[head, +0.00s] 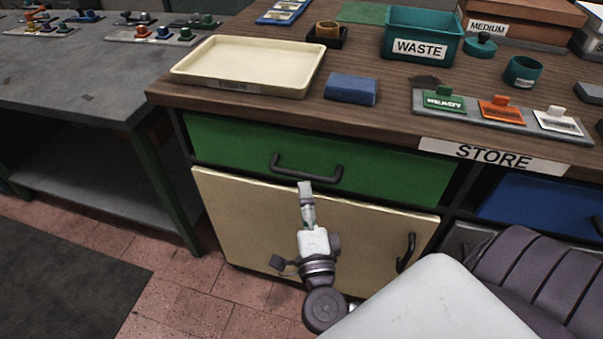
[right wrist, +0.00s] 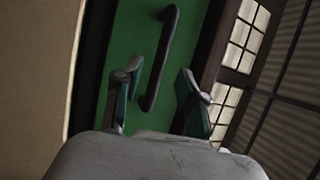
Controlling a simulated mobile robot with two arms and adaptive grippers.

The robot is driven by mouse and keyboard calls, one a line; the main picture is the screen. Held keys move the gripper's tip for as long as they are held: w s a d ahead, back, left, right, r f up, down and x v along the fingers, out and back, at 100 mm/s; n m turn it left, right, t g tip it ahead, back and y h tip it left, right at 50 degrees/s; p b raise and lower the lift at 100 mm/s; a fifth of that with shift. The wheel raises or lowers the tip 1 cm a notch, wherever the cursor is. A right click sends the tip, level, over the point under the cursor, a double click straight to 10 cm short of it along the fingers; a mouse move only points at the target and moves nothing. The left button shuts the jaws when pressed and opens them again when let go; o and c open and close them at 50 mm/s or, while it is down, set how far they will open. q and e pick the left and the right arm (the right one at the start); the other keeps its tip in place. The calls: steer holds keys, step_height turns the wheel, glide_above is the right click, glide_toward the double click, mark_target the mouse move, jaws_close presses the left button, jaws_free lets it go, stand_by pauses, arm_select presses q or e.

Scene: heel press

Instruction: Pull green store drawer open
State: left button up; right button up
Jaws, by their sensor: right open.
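The green store drawer (head: 390,172) sits under the wooden bench top and looks closed. Its dark bar handle (head: 305,172) runs along the drawer front. My right gripper (head: 305,187) is just in front of the handle, its tips overlapping the handle's lower edge in the head view. In the right wrist view the gripper (right wrist: 158,90) is open and empty, and the handle (right wrist: 160,60) stands beyond and between the two fingers. The green drawer front (right wrist: 190,35) fills the space behind it. I see no contact. My left gripper is not in view.
A cream cupboard door (head: 240,215) is below the drawer, and a blue drawer (head: 540,210) is to the right. A cream tray (head: 250,65), blue block (head: 350,88) and teal WASTE bin (head: 422,37) stand on the bench top. A grey table (head: 75,85) is at left.

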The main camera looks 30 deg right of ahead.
mark_target(302, 173)
steer(key=x, duration=0.6)
steer(key=shift+a, duration=0.1)
jaws_close()
steer(key=shift+s, duration=0.1)
